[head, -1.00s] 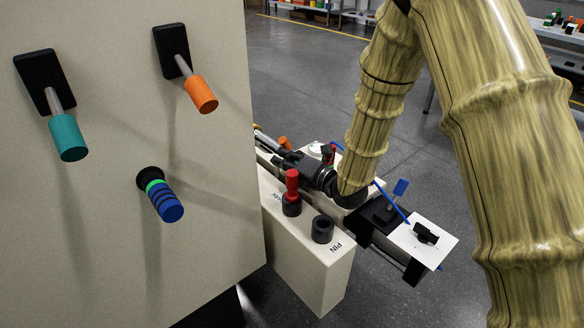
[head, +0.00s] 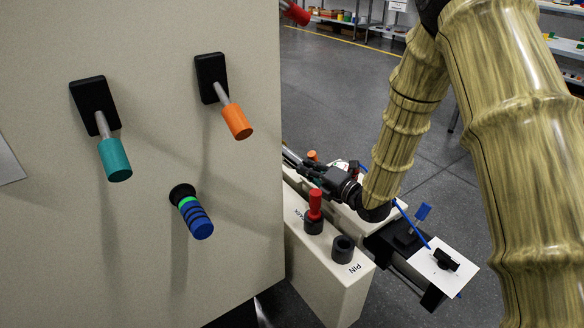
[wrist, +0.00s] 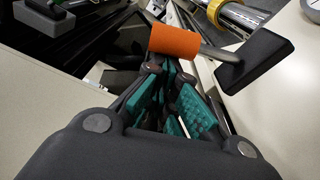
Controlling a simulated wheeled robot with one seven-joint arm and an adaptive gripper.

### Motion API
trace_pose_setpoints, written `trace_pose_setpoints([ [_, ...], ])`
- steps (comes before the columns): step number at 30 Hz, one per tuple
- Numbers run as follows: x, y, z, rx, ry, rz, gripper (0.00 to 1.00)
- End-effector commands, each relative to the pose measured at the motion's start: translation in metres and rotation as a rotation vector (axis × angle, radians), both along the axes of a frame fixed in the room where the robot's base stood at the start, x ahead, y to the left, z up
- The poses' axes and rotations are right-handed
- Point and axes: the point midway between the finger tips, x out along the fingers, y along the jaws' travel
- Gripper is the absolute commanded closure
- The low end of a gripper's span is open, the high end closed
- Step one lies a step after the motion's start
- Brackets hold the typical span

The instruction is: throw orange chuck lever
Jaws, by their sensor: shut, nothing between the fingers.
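In the wrist view an orange lever grip (wrist: 174,42) on a grey rod crosses just beyond my fingertips. Its black base plate (wrist: 257,62) is fixed to a pale surface at right. My gripper (wrist: 168,76), with teal pads, is shut and empty; the grip is not between the fingers, and I cannot tell whether they touch it. In the head view my gripper (head: 345,186) is low over the pale bench, partly hidden by my arm; a small orange piece (head: 313,156) shows beyond it, probably the same grip. Another orange lever (head: 237,121) hangs on the large panel.
The panel (head: 150,270) also carries a teal lever (head: 115,159) and a blue banded knob (head: 195,218). A red-handled pin (head: 314,206) and black socket (head: 343,249) stand on the bench.

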Motion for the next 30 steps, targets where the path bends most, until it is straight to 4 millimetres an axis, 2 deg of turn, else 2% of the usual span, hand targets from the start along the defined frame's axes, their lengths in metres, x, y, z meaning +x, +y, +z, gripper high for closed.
trace_pose_setpoints([
  [5, 0.005, -0.008, 0.008, 0.023, 0.015, 0.0, 1.0],
  [20, 0.005, -0.009, 0.008, 0.023, 0.015, 0.002, 1.0],
  [30, -0.018, -0.029, 0.009, 0.023, 0.016, 0.013, 1.0],
])
